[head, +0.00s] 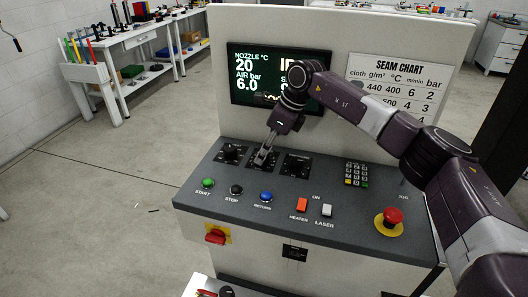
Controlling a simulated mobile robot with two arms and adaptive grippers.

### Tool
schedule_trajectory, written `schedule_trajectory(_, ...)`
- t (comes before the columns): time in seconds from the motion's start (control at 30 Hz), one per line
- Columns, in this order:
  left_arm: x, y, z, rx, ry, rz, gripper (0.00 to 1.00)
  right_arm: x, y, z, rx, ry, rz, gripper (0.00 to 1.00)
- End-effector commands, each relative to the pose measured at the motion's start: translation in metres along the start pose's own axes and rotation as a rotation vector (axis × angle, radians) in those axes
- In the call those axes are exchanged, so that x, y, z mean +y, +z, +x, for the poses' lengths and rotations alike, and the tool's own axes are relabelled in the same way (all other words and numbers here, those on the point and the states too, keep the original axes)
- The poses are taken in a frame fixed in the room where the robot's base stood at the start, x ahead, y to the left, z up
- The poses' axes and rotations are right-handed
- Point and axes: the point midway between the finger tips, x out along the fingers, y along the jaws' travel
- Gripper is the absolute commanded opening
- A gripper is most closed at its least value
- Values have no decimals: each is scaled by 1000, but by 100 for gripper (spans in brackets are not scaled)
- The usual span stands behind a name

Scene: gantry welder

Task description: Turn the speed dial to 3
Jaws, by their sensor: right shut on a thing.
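Three black dials sit in a row at the back left of the sloping control panel (330,185): a left dial (230,151), a middle dial and a right dial (296,165). My right gripper (263,156) points down at the middle dial and is shut on it. The fingers hide most of that dial, so I cannot read its setting. The dial labels are too small to read. The screen (250,75) shows nozzle 20 °C and air 6.0 bar. My wrist covers its right part, including the speed reading. My left gripper is not in view.
Green (208,183), black (236,189) and blue (266,196) buttons, heater (302,204) and laser (327,210) switches, a keypad (356,174) and a red emergency stop (390,217) share the panel. A seam chart (400,85) hangs behind my right arm. Open floor lies left.

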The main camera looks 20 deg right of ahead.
Motion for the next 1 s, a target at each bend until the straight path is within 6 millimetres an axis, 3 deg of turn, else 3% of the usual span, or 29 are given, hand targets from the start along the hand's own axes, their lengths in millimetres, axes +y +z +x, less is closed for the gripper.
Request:
schedule_trajectory(0.73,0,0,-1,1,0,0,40,-2,-1,-1,2,29,-78,2)
schedule_trajectory(0.77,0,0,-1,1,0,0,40,-2,-1,-1,2,29,-78,30)
schedule_trajectory(0.9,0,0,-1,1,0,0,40,-2,0,-1,2,29,-78,44)
schedule_trajectory(1.0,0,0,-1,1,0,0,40,-1,0,0,1,30,-78,44)
